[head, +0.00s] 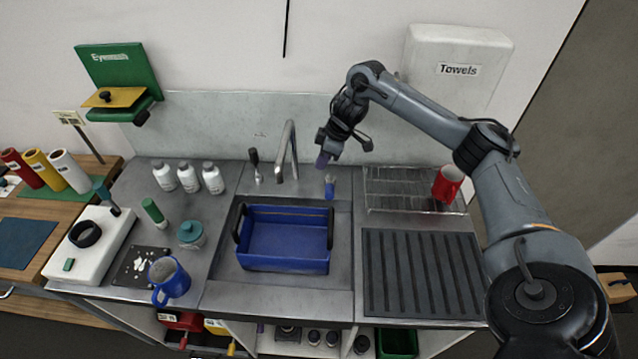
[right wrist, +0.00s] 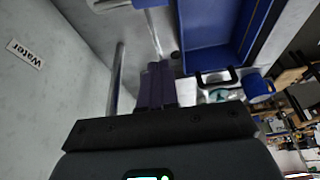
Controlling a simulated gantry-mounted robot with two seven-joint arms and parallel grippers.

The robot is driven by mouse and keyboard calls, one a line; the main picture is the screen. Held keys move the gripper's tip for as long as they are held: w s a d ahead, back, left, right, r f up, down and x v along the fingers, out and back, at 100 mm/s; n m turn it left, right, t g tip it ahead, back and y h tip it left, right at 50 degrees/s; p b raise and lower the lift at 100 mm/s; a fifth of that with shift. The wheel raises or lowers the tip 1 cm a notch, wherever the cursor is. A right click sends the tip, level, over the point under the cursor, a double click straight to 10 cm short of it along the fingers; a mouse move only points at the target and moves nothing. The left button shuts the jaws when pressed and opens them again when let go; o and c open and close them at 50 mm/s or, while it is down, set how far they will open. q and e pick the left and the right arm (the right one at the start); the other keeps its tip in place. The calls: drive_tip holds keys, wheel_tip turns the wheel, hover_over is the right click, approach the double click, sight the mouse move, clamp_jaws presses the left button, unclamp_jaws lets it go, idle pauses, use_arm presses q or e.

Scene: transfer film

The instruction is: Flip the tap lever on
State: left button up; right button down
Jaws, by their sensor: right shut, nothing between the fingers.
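The grey tap (head: 289,150) stands behind the sink, with its spout arching forward. A short blue upright piece (head: 330,187), which looks like the tap lever, stands to the right of the spout. My right gripper (head: 322,161) is shut and empty, its purple fingertips pointing down just above and slightly left of the blue piece, with a small gap apparent. In the right wrist view the shut purple fingers (right wrist: 157,84) are beside a grey tube (right wrist: 117,75), probably the spout. A blue end on a metal rod (right wrist: 146,4) shows at the top edge. My left gripper is out of view.
A blue basin (head: 285,262) sits in the sink. A black-handled fitting (head: 254,160) stands left of the spout, near several white bottles (head: 188,178). A "Water" label (right wrist: 26,54) marks the wall.

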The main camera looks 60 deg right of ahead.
sight(330, 184)
wheel_tip(330, 184, down, 10)
drive_tip(key=b, duration=0.2)
drive_tip(key=shift+s, duration=0.15)
idle(0.6)
drive_tip(key=shift+s+d+f, duration=0.1)
drive_tip(key=shift+d, duration=0.1)
idle(0.3)
